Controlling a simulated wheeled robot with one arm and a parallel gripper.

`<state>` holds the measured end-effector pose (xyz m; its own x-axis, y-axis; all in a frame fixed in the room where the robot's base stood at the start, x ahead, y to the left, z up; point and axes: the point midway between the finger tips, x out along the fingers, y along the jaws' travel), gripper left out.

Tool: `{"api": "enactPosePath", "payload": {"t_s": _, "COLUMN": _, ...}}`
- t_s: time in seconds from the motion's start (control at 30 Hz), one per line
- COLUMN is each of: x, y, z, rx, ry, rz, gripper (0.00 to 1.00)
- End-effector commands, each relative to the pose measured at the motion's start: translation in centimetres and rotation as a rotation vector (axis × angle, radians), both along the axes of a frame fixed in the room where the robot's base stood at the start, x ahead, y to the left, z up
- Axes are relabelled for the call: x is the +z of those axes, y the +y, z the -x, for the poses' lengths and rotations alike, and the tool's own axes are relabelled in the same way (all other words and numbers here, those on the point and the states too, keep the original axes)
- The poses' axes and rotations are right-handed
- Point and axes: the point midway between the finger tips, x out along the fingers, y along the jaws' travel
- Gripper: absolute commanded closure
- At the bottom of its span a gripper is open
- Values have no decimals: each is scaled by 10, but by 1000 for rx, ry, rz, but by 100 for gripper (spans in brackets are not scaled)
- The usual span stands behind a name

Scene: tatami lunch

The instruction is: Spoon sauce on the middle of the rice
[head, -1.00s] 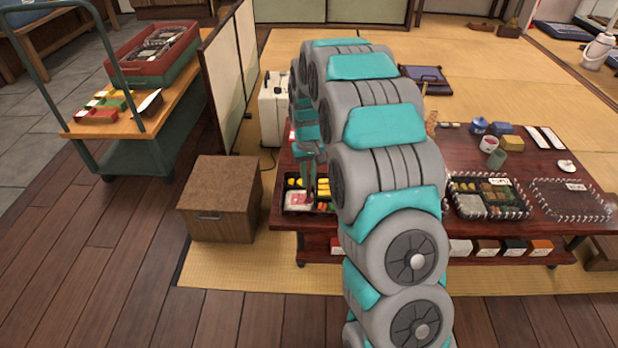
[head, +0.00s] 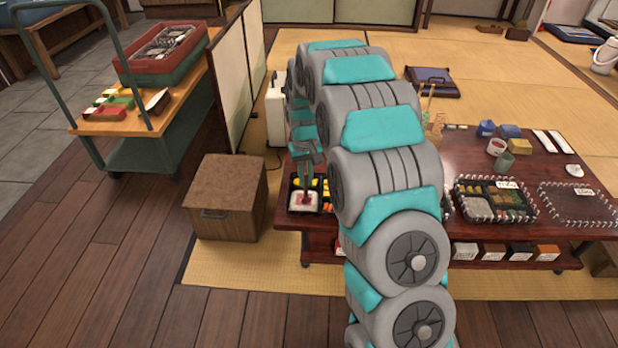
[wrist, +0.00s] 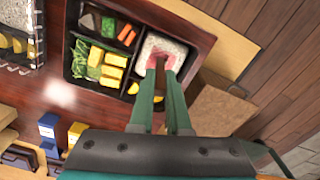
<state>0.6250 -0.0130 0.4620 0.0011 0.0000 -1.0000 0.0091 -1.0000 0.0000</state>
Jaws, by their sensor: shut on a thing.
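My gripper (wrist: 163,72) is shut on a thin thing, presumably the spoon, mostly hidden between the fingers. The black lunch box (wrist: 68,62) lies below, on the dark red table. Its white rice (wrist: 174,44) fills one compartment at the right in the wrist view. A red patch, apparently sauce (wrist: 154,52), shows on the rice at the fingertips; whether the spoon touches it I cannot tell. In the head view my gripper (head: 307,172) points down over the rice (head: 295,204), and the red patch shows there too.
Beside the rice are yellow blocks (wrist: 111,72), greens and other food. Another filled box (head: 497,199) and an empty-looking tray (head: 575,205) stand further right on the table. A brown box (head: 225,196) stands on the floor to the left.

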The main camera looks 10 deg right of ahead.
Motion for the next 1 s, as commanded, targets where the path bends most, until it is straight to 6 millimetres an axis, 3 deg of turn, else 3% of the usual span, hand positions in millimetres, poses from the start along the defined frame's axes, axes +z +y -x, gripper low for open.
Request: {"api": "enactPosePath", "payload": {"t_s": 1.0, "x": -2, "y": 14, "z": -4, "rx": 0, "ry": 1, "rz": -1, "gripper": 100}}
